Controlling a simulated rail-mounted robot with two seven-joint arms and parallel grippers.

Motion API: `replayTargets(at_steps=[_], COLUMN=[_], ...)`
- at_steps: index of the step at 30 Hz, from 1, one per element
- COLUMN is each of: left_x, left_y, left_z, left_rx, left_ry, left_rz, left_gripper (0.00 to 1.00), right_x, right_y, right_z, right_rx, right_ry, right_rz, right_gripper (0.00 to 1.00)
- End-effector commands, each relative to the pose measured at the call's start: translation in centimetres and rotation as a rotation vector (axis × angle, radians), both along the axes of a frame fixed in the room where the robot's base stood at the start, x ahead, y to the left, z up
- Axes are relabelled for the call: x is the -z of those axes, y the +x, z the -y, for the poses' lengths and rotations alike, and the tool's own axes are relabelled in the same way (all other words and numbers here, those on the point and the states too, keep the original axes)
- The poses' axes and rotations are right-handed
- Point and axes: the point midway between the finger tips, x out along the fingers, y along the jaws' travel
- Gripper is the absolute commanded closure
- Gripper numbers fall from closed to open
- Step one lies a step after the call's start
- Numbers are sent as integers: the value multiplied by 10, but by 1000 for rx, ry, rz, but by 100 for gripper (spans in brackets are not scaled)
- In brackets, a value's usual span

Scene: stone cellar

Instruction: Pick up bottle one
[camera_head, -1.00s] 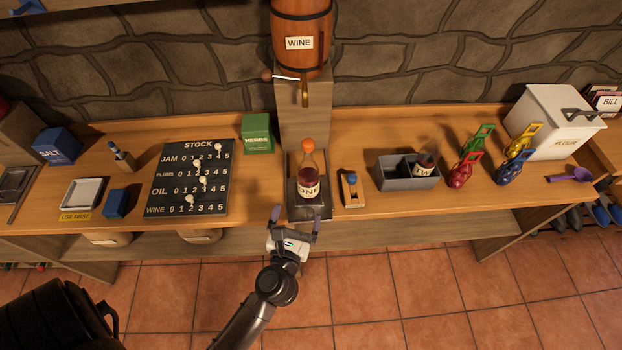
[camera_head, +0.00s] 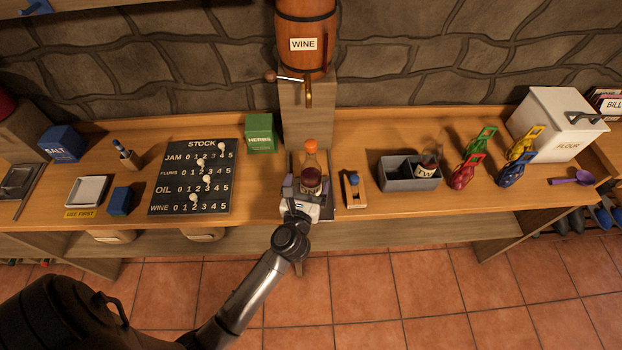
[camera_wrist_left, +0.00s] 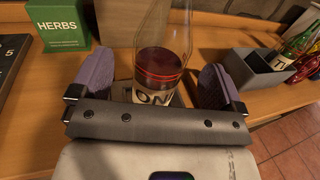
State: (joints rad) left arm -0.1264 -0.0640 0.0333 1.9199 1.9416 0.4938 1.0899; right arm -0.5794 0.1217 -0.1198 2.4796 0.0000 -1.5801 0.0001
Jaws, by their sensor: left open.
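Bottle one (camera_head: 311,172) is clear glass with dark red wine, an orange cap and a white label. It stands upright on a dark tray (camera_head: 327,200) below the barrel tap. In the left wrist view the bottle (camera_wrist_left: 162,62) stands between the two purple fingers, with a gap visible on each side; its label is partly hidden by the gripper. My left gripper (camera_head: 304,184) is open around the bottle's lower part. My right gripper does not show.
A wooden block with a blue knob (camera_head: 354,190) stands close right of the tray. A grey bin (camera_head: 408,184) holds another bottle (camera_head: 428,166). The stock board (camera_head: 192,180) lies left, and the green herbs box (camera_head: 261,134) back left. The wine barrel (camera_head: 305,35) is above.

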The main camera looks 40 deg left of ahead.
Motion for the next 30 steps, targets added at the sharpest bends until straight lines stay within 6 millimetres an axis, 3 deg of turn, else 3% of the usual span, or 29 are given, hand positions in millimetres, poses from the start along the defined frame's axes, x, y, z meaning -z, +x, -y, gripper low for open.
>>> replayTargets(at_steps=[9, 19, 30], left_x=[-1, -1, -1], left_y=[34, 37, 37], left_z=[-16, -18, -18], left_rx=[1, 0, 0], left_ry=[2, 0, 0], left_rz=[1, 1, 1], left_gripper=[6, 6, 41], right_x=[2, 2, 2], right_y=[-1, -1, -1], right_z=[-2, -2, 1], right_rx=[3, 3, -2], right_ry=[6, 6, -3], right_rz=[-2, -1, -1], right_gripper=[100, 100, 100])
